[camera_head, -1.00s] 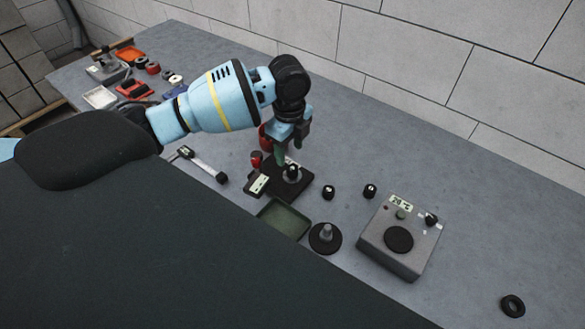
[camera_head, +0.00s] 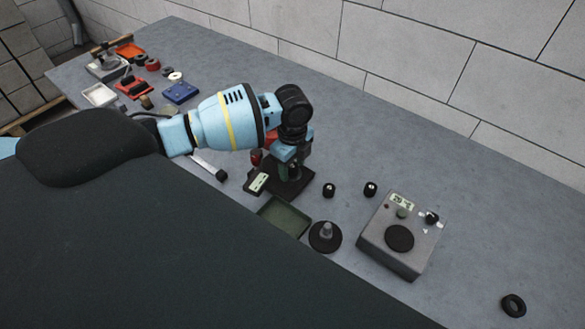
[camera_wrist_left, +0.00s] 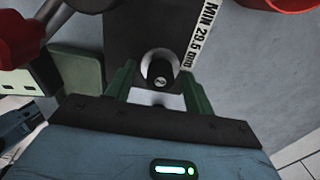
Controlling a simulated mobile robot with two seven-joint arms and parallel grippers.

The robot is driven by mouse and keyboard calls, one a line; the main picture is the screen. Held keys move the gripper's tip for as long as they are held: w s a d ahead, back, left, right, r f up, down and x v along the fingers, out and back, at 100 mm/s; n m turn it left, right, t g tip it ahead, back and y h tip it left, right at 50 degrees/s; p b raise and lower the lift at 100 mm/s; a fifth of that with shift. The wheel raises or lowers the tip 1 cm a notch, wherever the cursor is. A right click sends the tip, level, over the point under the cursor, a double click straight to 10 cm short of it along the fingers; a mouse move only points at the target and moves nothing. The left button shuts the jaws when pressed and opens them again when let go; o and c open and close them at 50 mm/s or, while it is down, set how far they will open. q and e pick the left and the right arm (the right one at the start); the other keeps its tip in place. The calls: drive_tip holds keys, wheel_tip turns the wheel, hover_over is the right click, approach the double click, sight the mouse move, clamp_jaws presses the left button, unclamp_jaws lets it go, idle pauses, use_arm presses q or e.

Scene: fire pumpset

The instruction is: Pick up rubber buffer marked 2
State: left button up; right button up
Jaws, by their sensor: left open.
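A small black rubber buffer (camera_wrist_left: 160,73) with a white mark on its end, which looks like a 2, sits on a dark gauge stand in the left wrist view. A white label reading MIN 29.5 is beside it. My left gripper (camera_wrist_left: 158,90) is open, with green fingers on either side of the buffer; I cannot tell whether they touch it. In the head view my left gripper (camera_head: 288,170) is low over the dark gauge stand (camera_head: 296,187) and hides the buffer there. Two other small black buffers (camera_head: 329,190) (camera_head: 370,189) stand to the right. My right gripper is not in view.
A green tray (camera_head: 284,217) and a black disc with a grey post (camera_head: 325,238) are in front of the stand. A grey tester box (camera_head: 402,238) is at right, with a black ring (camera_head: 513,305) beyond. Red parts flank the stand.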

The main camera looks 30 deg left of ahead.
sight(292, 167)
use_arm(q)
drive_tip(key=c, duration=1.1)
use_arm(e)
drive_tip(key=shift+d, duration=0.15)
